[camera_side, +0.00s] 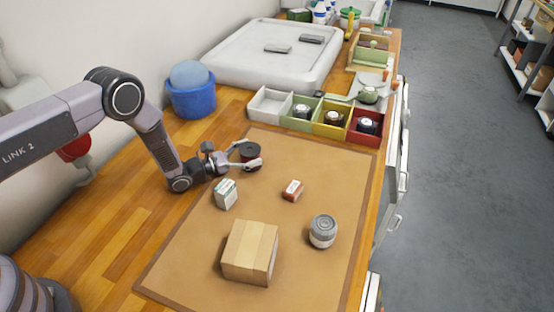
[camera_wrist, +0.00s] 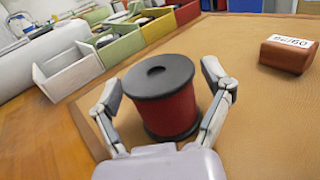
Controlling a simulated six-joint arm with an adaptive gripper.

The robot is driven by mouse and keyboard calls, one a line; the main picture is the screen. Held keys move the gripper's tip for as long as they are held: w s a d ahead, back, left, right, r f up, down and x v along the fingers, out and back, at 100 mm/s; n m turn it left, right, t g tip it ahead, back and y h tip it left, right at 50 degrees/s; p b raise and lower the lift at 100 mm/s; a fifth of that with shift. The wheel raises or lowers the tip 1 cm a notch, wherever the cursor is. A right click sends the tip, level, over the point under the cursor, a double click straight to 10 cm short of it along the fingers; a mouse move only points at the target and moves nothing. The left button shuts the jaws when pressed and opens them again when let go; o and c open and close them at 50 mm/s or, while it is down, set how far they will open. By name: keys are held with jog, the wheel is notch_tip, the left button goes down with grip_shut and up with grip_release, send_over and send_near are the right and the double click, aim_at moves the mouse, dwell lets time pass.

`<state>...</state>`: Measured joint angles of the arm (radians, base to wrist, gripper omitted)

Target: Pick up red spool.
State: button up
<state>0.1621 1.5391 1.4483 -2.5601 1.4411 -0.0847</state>
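The red spool (camera_wrist: 168,111) has dark flanges and stands upright on the brown mat (camera_side: 190,258). In the side view the spool (camera_side: 250,152) is partly hidden by my gripper (camera_side: 256,155). In the wrist view my gripper (camera_wrist: 165,106) is open, with one finger on each side of the spool. A gap shows between the left finger and the spool; the right finger is close to it, and I cannot tell whether it touches.
On the mat are a white-green box (camera_side: 226,194), a small red box (camera_side: 292,190), a cardboard box (camera_side: 250,252) and a grey tin (camera_side: 322,231). Coloured bins (camera_side: 268,104) line the mat's far edge. A blue bucket (camera_side: 191,98) stands at the back left.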

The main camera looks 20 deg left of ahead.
jog(key=c, duration=1)
jog(key=shift+o, duration=0.2)
jog(key=shift+r, duration=0.1)
